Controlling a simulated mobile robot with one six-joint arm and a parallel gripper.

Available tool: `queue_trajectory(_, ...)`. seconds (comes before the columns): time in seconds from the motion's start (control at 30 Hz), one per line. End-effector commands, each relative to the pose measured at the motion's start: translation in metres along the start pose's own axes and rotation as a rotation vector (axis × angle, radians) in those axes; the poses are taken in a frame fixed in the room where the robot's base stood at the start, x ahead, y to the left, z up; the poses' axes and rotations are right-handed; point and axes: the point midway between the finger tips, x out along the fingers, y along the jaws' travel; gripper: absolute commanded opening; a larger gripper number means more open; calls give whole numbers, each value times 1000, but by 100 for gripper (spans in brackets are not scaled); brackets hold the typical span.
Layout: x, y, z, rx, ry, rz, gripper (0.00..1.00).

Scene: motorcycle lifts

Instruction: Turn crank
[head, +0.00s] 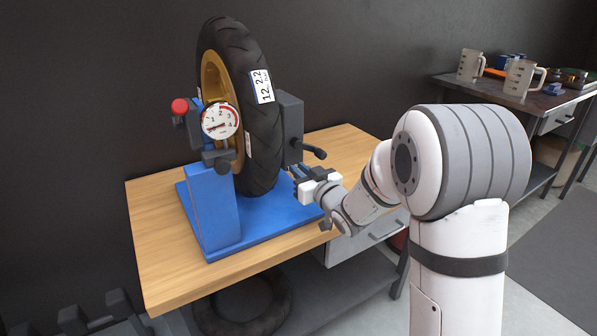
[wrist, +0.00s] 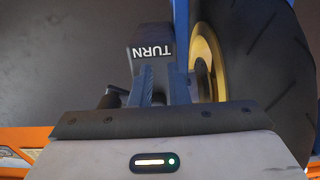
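A blue wheel stand (head: 215,200) holds an upright tyre (head: 228,45) with a gold rim on the wooden bench. A dark grey box (head: 291,118) sits at the tyre's right side, with a black crank handle (head: 315,152) sticking out low on its right. My gripper (head: 298,172) is just below and left of the handle tip, close to the box. In the wrist view, a box face marked TURN (wrist: 152,50) shows upside down ahead of my fingers (wrist: 160,85). A dark knob, probably the handle (wrist: 108,97), shows left of the fingers. Whether the fingers touch anything is unclear.
A round gauge (head: 220,121) and a red knob (head: 180,106) are on the stand's left side. The wooden bench (head: 160,240) has free room at its front left. A loose tyre lies below the bench.

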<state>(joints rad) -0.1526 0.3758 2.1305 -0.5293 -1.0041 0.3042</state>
Motion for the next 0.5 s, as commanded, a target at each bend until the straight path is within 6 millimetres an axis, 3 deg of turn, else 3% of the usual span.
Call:
queue_trajectory(0.33,0,0,0,0,0,0,44)
queue_trajectory(0.5,0,0,0,0,0,0,45)
